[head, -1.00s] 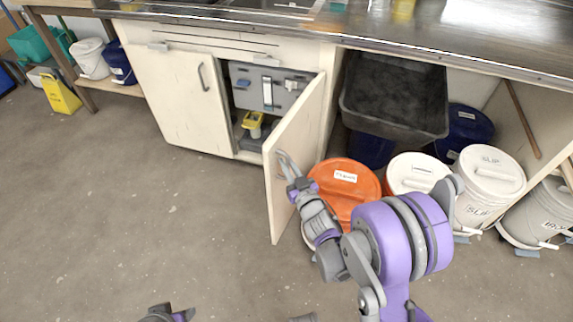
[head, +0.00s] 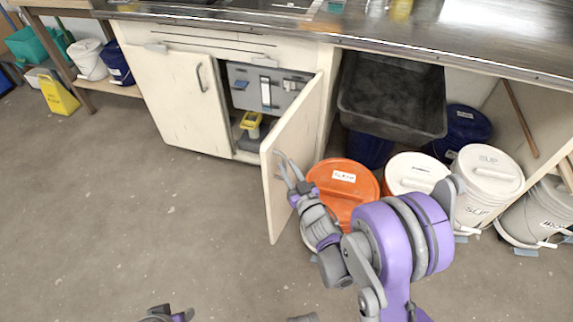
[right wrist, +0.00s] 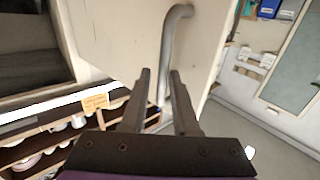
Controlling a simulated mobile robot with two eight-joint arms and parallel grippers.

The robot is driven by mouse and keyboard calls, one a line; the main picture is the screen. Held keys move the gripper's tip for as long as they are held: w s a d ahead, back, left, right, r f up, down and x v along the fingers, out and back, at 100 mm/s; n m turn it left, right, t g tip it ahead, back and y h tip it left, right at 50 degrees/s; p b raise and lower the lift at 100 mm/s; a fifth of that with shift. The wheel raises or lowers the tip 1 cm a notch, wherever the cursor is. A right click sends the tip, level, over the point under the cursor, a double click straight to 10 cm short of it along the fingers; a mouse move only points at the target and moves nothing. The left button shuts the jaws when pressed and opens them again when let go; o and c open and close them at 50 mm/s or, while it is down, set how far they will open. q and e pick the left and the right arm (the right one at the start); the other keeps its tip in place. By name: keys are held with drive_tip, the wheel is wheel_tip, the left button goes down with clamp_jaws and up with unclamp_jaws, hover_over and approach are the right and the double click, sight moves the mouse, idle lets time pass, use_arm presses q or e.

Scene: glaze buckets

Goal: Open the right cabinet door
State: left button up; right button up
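The right cabinet door (head: 298,135) is cream and stands swung well out from the cabinet, its hinge side on the right. Its free edge points toward me. My right gripper (head: 287,164) is at the door's outer face, with its two fingers spread apart. In the right wrist view, the door's curved grey handle (right wrist: 167,50) runs down between the open fingertips (right wrist: 160,78); I cannot tell whether they touch it. The left cabinet door (head: 178,98) is shut. Of my left arm only a small part shows at the bottom edge; its gripper cannot be made out.
The open cabinet holds a grey case (head: 268,88) and a yellow object (head: 250,124). An orange-lidded bucket (head: 345,190) stands close right of the door, beside white-lidded buckets (head: 487,172). A black tub (head: 392,95) is above them.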

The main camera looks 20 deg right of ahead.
drive_tip(key=s+d, duration=0.1)
drive_tip(key=s, duration=0.8)
drive_tip(key=shift+s+d+b, duration=0.15)
drive_tip(key=shift+b, duration=0.2)
